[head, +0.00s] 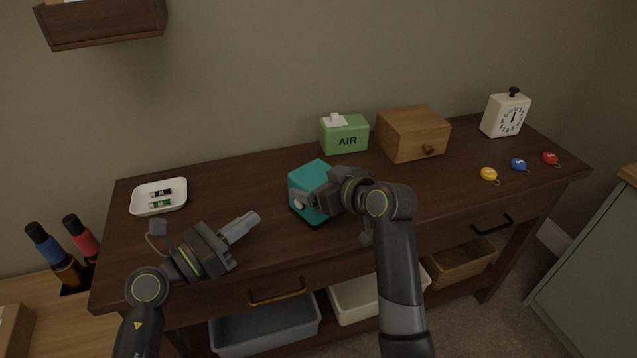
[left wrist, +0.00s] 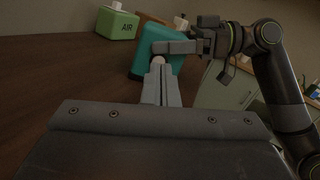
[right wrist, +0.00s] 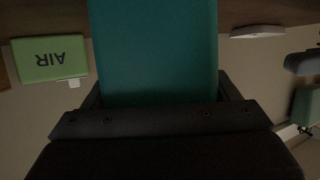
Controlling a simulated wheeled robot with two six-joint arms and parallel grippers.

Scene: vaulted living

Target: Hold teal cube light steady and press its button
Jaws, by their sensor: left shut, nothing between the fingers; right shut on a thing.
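The teal cube light (head: 312,176) stands on the dark wooden table (head: 240,187), near its middle. My right gripper (head: 318,196) is shut on the cube, whose teal face (right wrist: 153,50) fills the middle of the right wrist view. My left gripper (head: 250,219) is shut and empty, left of the cube and pointing toward it. In the head view a clear gap separates its tips from the cube.
A white dish (head: 147,206) with two batteries sits at left. A green AIR box (head: 344,136), a wooden box (head: 412,135) and a white clock (head: 505,115) stand along the back. Yellow (head: 489,174), blue (head: 518,164) and red (head: 550,158) tags lie at right.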

